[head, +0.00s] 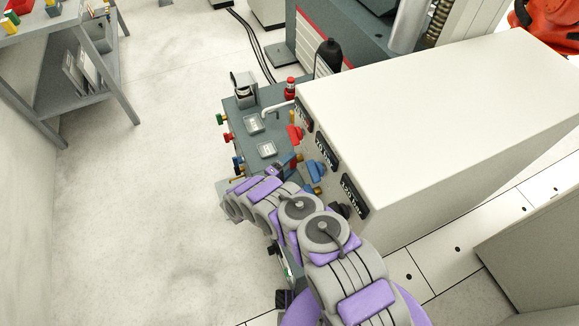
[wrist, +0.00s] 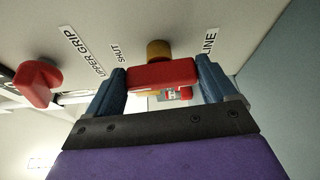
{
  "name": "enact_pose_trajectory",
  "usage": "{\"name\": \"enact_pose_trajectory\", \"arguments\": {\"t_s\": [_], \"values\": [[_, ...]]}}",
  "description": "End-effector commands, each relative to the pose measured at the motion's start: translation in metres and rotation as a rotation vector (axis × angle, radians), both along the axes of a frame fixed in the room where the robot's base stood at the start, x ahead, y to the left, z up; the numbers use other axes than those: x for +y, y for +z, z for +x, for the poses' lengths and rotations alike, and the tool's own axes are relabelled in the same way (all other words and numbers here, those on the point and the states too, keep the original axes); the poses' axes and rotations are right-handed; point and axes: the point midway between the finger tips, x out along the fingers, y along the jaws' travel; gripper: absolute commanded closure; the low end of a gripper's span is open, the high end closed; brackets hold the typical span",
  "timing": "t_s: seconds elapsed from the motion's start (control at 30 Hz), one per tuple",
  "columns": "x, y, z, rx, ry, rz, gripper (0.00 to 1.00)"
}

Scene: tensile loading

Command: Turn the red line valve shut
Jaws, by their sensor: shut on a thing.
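In the wrist view, the red line valve handle (wrist: 162,74) sits between the two blue fingers of my gripper (wrist: 161,70), which is shut on it. Its brass stem (wrist: 158,48) joins the pale panel just beyond. The handle lies crosswise from finger to finger. A "LINE" label (wrist: 210,45) is at its right and a "SHUT" label (wrist: 117,53) at its left. In the head view, my arm reaches to the panel's left side, and I cannot make out the held handle there.
A second red handle (wrist: 38,82) by an "UPPER GRIP" label (wrist: 85,52) is close left of my gripper. In the head view, a red handle (head: 295,132) and a blue handle (head: 316,169) stick out beside the large white cabinet (head: 430,125). The floor (head: 150,180) at left is clear.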

Motion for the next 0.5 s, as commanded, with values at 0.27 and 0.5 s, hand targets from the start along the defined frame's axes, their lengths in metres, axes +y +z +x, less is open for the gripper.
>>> {"name": "enact_pose_trajectory", "arguments": {"t_s": [0.27,0.5], "values": [[0.0003,-0.0057,-0.0023,-0.059,0.001,0.029,0.45],[0.0002,-0.0059,-0.0027,-0.068,0.001,0.035,0.45]]}}
